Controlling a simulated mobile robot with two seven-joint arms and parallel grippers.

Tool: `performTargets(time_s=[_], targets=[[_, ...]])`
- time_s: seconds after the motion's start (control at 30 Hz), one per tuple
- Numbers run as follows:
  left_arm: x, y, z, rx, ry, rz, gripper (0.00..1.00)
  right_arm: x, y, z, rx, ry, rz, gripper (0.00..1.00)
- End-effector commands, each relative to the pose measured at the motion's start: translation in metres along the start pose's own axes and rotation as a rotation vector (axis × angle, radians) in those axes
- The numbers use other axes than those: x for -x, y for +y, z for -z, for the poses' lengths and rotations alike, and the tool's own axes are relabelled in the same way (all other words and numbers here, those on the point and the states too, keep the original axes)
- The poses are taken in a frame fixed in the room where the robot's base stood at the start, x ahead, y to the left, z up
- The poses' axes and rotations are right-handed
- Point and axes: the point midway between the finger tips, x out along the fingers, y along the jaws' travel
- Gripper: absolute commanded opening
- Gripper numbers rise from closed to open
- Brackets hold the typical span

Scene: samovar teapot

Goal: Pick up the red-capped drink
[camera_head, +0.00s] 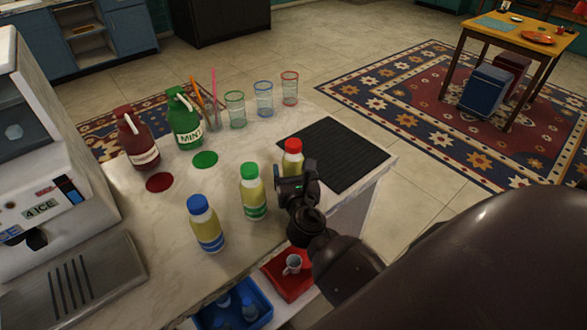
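The red-capped drink (292,161) stands upright on the pale counter (135,205), its red cap and pale yellow body showing. My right gripper (291,184) is right at this bottle, on its near side, and hides its lower part. I cannot tell whether the fingers are open or shut on it. A green-capped drink (253,195) and a blue-capped drink (205,228) stand to its left and nearer. My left gripper is not in view.
A black ribbed mat (340,152) lies behind the red-capped drink. Several glasses (264,98), a green mint bottle (185,122) and a dark red bottle (137,142) stand farther back. An ice machine (45,150) fills the left. Blue (255,292) and red (293,290) bins sit below the counter.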

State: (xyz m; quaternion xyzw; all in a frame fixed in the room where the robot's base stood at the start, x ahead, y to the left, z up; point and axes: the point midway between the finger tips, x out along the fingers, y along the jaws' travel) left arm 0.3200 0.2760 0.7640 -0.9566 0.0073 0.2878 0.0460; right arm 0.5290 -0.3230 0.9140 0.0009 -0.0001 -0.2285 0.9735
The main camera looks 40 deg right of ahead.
Motion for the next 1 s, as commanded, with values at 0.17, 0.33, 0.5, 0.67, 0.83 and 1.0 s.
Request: performTargets(time_s=[0.17, 0.33, 0.5, 0.67, 0.83, 1.0], targets=[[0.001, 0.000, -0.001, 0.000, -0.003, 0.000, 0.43, 0.000, 0.000, 0.000, 0.000, 0.000, 0.000, 0.50], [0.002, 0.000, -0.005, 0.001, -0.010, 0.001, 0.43, 0.000, 0.000, -0.001, -0.001, -0.001, 0.000, 0.26], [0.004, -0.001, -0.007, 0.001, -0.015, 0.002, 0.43, 0.000, 0.000, -0.001, -0.001, -0.001, 0.000, 0.25], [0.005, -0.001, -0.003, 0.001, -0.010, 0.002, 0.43, 0.000, 0.000, -0.009, -0.001, -0.004, 0.000, 0.25], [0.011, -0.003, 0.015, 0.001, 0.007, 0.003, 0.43, 0.000, 0.000, -0.037, -0.004, -0.007, -0.001, 0.25], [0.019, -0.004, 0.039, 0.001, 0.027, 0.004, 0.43, 0.000, 0.001, -0.080, -0.004, -0.010, -0.002, 0.25]])
